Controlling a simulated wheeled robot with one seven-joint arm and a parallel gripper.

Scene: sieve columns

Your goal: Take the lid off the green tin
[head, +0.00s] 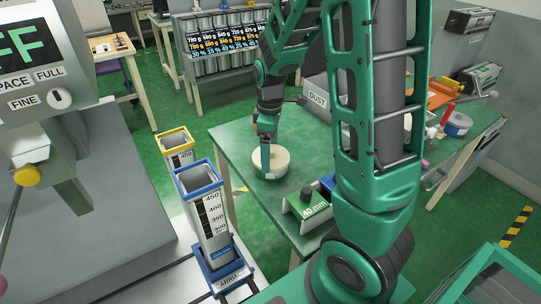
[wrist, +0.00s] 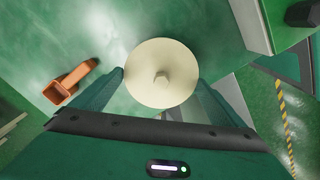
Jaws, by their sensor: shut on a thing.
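A round cream lid (wrist: 150,62) with a small raised knob in its middle fills the centre of the wrist view. It also shows in the head view as a squat cream round thing (head: 279,160) on the green table. My gripper (head: 266,148) points down at it, with one finger on each side of the lid, shut on it. The tin's green wall cannot be made out under the lid. I cannot tell whether the lid rests on the tin or is raised from it.
The green table (head: 232,133) has clear room around the lid. An orange scoop (wrist: 70,83) lies left of it in the wrist view. A "40 mm" block (head: 313,210) stands at the table's near edge. A blue-rimmed column (head: 200,205) stands to the left.

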